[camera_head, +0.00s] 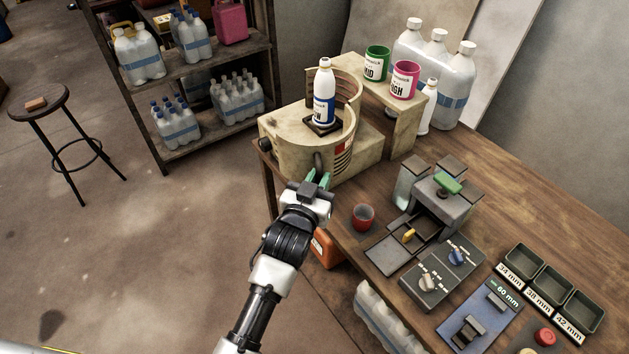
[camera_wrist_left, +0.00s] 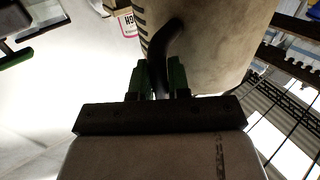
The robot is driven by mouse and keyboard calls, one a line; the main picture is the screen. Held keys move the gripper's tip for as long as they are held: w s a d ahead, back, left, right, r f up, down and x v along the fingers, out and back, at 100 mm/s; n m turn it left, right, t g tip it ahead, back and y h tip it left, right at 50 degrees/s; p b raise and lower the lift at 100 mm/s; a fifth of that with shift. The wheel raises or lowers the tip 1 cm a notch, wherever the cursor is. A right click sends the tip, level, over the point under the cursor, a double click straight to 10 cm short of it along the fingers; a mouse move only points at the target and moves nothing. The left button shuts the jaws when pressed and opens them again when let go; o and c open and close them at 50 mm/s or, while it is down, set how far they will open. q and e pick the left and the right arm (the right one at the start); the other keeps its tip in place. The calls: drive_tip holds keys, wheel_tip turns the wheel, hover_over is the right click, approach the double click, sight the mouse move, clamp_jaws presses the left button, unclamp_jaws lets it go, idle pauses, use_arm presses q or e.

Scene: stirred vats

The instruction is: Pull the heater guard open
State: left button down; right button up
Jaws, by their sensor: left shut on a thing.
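The heater (camera_head: 289,135) is a beige block at the back left end of the wooden table. Its curved guard (camera_head: 342,125) stands around a white bottle with a blue label (camera_head: 324,92), which sits upright on a dark square plate. The dark curved guard handle (camera_wrist_left: 168,45) shows in the left wrist view. My left gripper (camera_head: 319,180) is at the guard's front, with its green fingertips (camera_wrist_left: 160,78) on either side of the handle, shut on it. My right gripper is not in view.
A red cup (camera_head: 363,216) stands close to the right of my left arm. A grey press-like device (camera_head: 440,196) and several small trays (camera_head: 549,276) are further right. A shelf of bottles (camera_head: 193,75) and a stool (camera_head: 37,102) stand on the left.

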use_arm(q)
drive_tip(key=shift+d+r, duration=0.2)
drive_tip(key=shift+d, duration=0.05)
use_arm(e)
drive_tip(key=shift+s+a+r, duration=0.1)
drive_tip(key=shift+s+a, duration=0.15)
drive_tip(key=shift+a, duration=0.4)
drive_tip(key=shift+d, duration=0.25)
use_arm(q)
drive_tip(key=c, duration=1.1)
unclamp_jaws()
drive_tip(key=shift+w+d, duration=0.1)
drive_tip(key=shift+f, duration=0.15)
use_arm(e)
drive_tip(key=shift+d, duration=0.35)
use_arm(q)
drive_tip(key=b+v, duration=0.2)
drive_tip(key=v, duration=0.8)
drive_tip(key=shift+s, duration=0.4)
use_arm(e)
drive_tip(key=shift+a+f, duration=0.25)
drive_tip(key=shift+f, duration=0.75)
